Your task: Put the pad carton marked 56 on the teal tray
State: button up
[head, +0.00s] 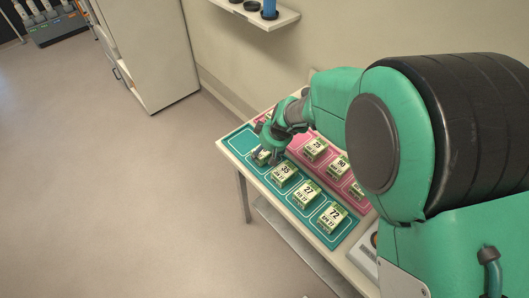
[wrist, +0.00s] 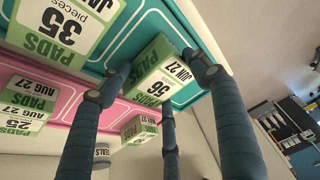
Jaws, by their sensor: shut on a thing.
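The pad carton marked 56 (wrist: 158,82) is green and white, and its label shows upside down in the wrist view. My gripper (wrist: 160,78) is shut on it, with dark fingers on either side. In the head view my gripper (head: 268,151) holds the carton (head: 261,157) over the far part of the teal tray (head: 232,141), beside the carton marked 35. I cannot tell whether the carton's base touches the tray.
On the teal tray stand cartons marked 35 (head: 284,173), 27 (head: 307,194) and 72 (head: 331,217). The pink tray (head: 330,178) behind carries cartons marked 25 (head: 315,149) and 90 (head: 338,165), among others. A wall shelf (head: 280,17) is above.

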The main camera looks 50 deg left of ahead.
jog(key=shift+f, duration=0.45)
jog(key=shift+f, duration=0.1)
jog(key=o, duration=1.3)
jog(key=shift+o, duration=0.2)
jog(key=shift+d+r, duration=0.1)
jog(key=shift+r, duration=0.35)
jog(key=p+v, duration=0.1)
jog(key=v, duration=1)
jog(key=shift+d+r, duration=0.1)
jog(key=shift+d, duration=0.05)
